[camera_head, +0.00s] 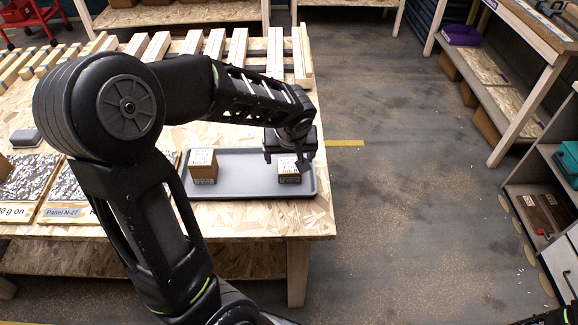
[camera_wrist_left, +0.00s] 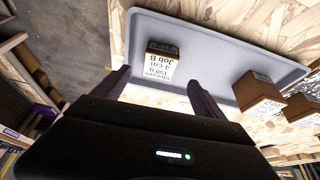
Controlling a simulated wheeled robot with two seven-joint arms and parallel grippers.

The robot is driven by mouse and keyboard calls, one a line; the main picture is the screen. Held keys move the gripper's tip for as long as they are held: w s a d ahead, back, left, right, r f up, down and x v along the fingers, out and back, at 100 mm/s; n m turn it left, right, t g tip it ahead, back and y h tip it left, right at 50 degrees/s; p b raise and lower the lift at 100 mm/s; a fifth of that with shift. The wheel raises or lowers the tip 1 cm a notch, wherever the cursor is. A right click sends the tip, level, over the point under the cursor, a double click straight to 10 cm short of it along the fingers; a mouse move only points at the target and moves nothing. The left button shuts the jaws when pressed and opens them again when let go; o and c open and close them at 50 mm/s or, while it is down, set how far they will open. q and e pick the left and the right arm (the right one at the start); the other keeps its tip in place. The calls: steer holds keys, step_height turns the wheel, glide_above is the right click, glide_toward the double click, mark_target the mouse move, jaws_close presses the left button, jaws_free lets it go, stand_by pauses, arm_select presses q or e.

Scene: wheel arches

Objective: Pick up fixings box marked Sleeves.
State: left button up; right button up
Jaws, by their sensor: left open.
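A small brown cardboard box with a white label that appears to read Sleeves (camera_wrist_left: 162,62) stands on the grey tray (camera_head: 240,191), near its right end. It also shows in the head view (camera_head: 289,176), partly hidden by my left gripper (camera_head: 289,161). In the left wrist view, the left gripper (camera_wrist_left: 159,80) is open, with its two fingers apart and pointing towards the box. The box shows ahead between the fingertips and is not gripped.
Another labelled box (camera_head: 202,166) stands on the tray's left part. In the left wrist view, a further box (camera_wrist_left: 300,108) stands beyond it. Wooden slats (camera_head: 215,43) lie along the table's back, and foil panels (camera_head: 62,188) lie at left. The floor right of the table is clear.

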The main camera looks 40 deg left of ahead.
mark_target(289, 165)
arm_select(q)
steer(key=shift+x, duration=1.35)
steer(key=shift+a+f, duration=0.1)
steer(key=p+x, duration=0.1)
steer(key=x, duration=0.4)
steer(key=shift+w, duration=0.1)
steer(key=shift+c, duration=0.5)
steer(key=c, duration=1.5)
